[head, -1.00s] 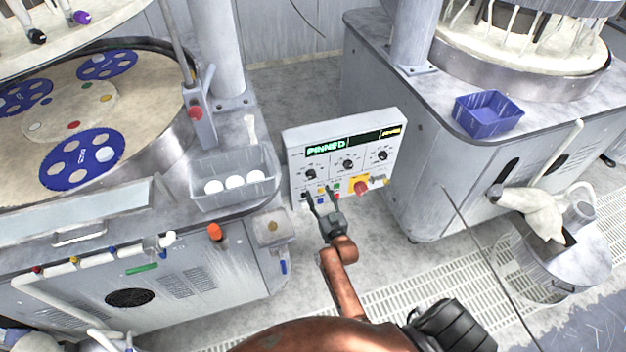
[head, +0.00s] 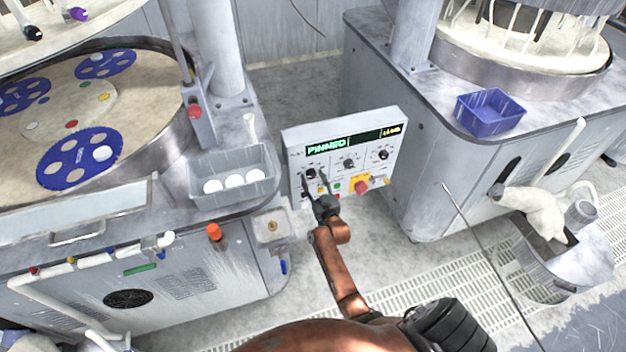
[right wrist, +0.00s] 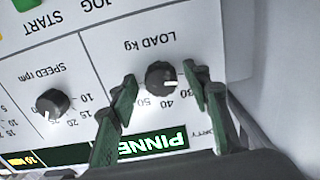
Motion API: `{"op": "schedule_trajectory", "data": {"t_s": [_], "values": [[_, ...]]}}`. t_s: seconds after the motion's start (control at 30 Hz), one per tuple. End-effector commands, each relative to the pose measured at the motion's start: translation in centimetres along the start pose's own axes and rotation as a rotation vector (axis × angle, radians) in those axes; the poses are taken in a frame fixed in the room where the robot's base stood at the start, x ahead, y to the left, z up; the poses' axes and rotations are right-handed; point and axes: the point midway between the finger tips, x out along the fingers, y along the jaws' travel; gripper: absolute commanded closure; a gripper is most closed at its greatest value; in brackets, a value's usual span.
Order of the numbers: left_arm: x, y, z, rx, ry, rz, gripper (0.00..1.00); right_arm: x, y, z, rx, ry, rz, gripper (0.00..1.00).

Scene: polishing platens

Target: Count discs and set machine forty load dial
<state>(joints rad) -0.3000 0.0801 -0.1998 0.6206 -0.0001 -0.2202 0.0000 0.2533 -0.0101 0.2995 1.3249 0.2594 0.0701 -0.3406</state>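The control panel (head: 347,190) stands between two machines, its display reading PINNED in green. Its leftmost knob, the load dial (head: 310,173), is labelled LOAD kg in the right wrist view (right wrist: 161,77), which shows it upside down. The dial's white mark points near 30. My right gripper (head: 314,178) is open, its fingers apart on either side of the dial; contact is unclear. It also shows in the right wrist view (right wrist: 163,92). Three white discs (head: 235,181) lie in a grey tray (head: 233,200). A blue carrier (head: 75,172) on the left platen holds one white disc (head: 103,153). My left gripper is out of view.
The speed dial (right wrist: 52,103) sits beside the load dial. A red button (head: 361,187) on yellow is lower on the panel. A blue bin (head: 490,111) rests on the right machine. An orange cap (head: 214,232) stands left of the panel. The floor around the panel looks clear.

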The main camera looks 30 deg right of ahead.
Motion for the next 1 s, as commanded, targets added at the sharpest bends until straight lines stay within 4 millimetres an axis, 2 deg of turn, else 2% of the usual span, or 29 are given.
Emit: {"op": "schedule_trajectory", "data": {"t_s": [0.03,0.53,0.77,1.0], "values": [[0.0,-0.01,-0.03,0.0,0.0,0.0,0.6,-0.01,-0.01,0.0,0.0,0.0,0.0,0.61],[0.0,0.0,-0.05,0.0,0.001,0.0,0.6,-0.03,-0.03,0.02,0.0,0.0,0.0,0.95],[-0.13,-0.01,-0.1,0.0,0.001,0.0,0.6,-0.04,-0.04,-0.01,0.024,0.0,0.0,0.95],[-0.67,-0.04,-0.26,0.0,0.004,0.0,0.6,-0.03,-0.08,-0.13,0.143,0.0,-0.001,0.95]]}}
